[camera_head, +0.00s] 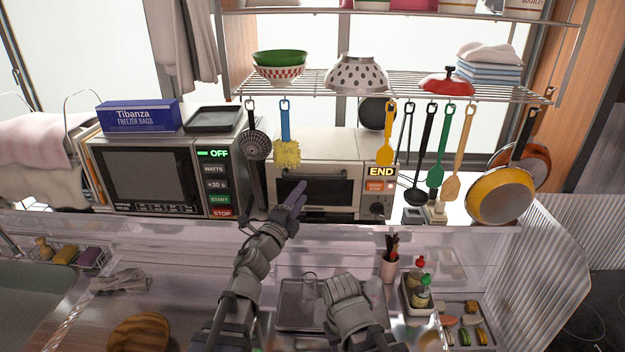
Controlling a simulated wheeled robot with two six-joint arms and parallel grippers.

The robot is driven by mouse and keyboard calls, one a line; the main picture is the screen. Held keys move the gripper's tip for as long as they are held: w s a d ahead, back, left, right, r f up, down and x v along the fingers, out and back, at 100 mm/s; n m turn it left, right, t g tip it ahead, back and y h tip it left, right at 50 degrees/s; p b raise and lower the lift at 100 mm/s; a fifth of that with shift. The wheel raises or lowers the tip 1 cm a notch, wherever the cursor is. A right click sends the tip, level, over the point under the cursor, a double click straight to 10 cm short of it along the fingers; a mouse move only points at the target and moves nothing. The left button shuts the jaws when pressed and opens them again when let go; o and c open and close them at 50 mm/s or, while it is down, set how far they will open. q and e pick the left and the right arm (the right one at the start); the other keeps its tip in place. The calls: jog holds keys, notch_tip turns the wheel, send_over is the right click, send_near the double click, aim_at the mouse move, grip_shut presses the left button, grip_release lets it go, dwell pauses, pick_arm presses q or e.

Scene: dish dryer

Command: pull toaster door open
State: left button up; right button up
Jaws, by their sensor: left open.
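The toaster (348,148) is a pale boxy oven at the back of the counter, with a yellow END label and a knob on its right side. Its door (335,194) has a dark window and looks shut. My left gripper (293,194) is open in front of the left part of the door. I cannot tell whether it touches the door or its handle, and the arm hides part of the door's lower left. My right arm (350,305) is low in the middle; its fingertips cannot be made out.
A microwave (150,175) stands left of the toaster. Utensils such as a skimmer (257,147) and a yellow brush (286,152) hang from the wire shelf (400,83) above. A clear ledge (430,238) runs in front. A cup of utensils (389,265) and bottles (420,285) stand right.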

aim_at(312, 178)
pick_arm(q)
jog(key=p+x, duration=0.1)
jog(key=x, duration=0.7)
jog(key=shift+s, duration=0.1)
jog(key=shift+a, duration=0.1)
jog(key=shift+c, duration=0.3)
grip_shut()
dwell(0.9)
